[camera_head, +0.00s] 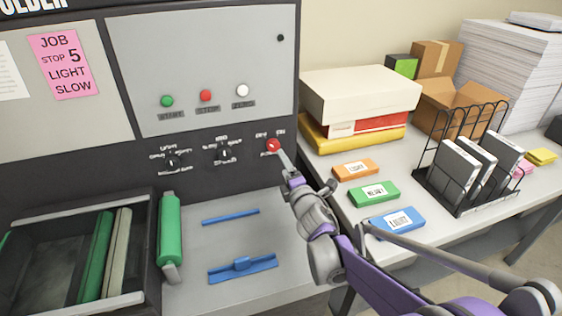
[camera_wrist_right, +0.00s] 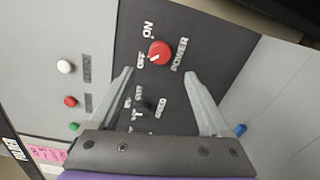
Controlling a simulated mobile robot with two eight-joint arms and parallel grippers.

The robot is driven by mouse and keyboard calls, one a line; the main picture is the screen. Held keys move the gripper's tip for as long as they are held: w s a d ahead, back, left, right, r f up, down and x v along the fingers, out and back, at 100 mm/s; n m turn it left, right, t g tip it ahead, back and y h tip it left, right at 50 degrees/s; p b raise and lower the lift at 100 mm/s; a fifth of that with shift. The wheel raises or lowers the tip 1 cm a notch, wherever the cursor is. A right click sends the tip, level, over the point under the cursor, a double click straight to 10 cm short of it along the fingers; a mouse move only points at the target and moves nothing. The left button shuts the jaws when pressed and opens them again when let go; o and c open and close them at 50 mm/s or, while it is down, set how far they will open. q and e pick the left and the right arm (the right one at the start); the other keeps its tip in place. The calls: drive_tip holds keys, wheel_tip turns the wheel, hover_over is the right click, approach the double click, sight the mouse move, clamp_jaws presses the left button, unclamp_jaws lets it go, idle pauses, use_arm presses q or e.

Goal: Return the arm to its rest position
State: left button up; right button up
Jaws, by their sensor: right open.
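My right arm reaches in from the lower right in the head view. Its gripper (camera_head: 283,157) is at the red power knob (camera_head: 273,146) on the dark control panel. In the right wrist view the gripper (camera_wrist_right: 158,74) is open, with its two fingers spread and nothing between them. The red knob (camera_wrist_right: 159,52) shows just beyond the fingertips, between them in the picture, and apart from both. The knob's small white mark appears to point toward the OFF label. My left gripper is not in view.
Two black dials (camera_head: 223,153) sit left of the knob. Below are a green roller (camera_head: 169,238) and blue bars (camera_head: 242,268). On the right table are coloured boxes (camera_head: 374,193), a black wire rack (camera_head: 470,206), cartons and a paper stack (camera_head: 505,70).

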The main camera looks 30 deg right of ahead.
drive_tip(key=shift+s+a, duration=0.1)
drive_tip(key=shift+s, duration=0.15)
idle(0.3)
drive_tip(key=s+a+f+m+g+y, duration=0.1)
drive_tip(key=s+a+f+m+g, duration=0.3)
drive_tip(key=s, duration=0.5)
drive_tip(key=s+a+f+m+g+y, duration=0.1)
drive_tip(key=s+a+f+m+g, duration=0.2)
drive_tip(key=s+a+f+m, duration=0.3)
drive_tip(key=s+a+f+m+g+y, duration=0.2)
drive_tip(key=s+a+f+m+g, duration=0.2)
drive_tip(key=s, duration=0.9)
drive_tip(key=a+f+m, duration=0.1)
drive_tip(key=a+m, duration=0.2)
drive_tip(key=a, duration=0.1)
drive_tip(key=shift+f+g, duration=0.3)
